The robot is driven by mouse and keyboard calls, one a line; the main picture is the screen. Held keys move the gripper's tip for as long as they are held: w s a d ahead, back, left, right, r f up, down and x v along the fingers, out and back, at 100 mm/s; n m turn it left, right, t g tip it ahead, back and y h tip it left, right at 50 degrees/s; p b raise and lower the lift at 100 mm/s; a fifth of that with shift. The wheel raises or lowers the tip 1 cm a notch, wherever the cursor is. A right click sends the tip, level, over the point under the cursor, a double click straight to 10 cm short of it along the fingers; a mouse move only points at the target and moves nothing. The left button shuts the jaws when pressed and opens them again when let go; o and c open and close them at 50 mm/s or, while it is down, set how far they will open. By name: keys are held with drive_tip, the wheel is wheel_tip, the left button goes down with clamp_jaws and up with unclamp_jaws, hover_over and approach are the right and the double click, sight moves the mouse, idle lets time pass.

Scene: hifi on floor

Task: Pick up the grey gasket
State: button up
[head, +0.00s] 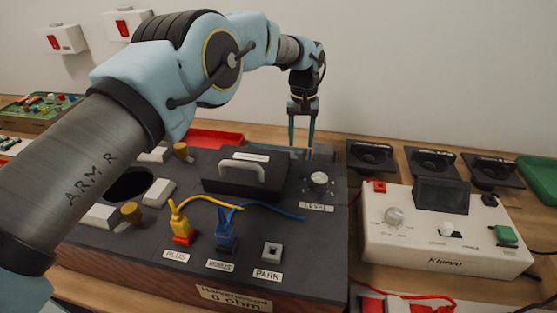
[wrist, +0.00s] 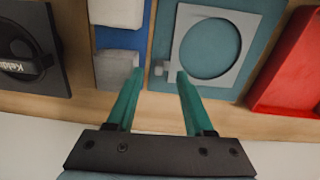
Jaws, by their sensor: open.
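The grey gasket (wrist: 184,23) shows in the wrist view as a flat square plate with a large round hole. A small tab (wrist: 159,69) sticks out from its left side. It lies on a teal surface (wrist: 266,20). My gripper (wrist: 157,76) is open, and its green fingers point at the gasket's left edge, with the tab seen between the fingertips. Whether the fingers touch it, I cannot tell. In the head view my gripper (head: 300,152) points down behind the dark console, and I cannot make out the gasket there.
A blue tray with grey blocks (wrist: 117,65) is left of the gasket, and a red tray (wrist: 288,70) is right of it. The dark console (head: 325,225) with a handled lid (head: 245,175) stands in front. Black speaker-like units (head: 370,156) stand to the right.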

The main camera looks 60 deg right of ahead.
sight(300, 153)
drive_tip(key=shift+d+f+p, duration=0.1)
drive_tip(key=shift+f+p, duration=0.8)
drive_tip(key=shift+f, duration=1.45)
clamp_jaws()
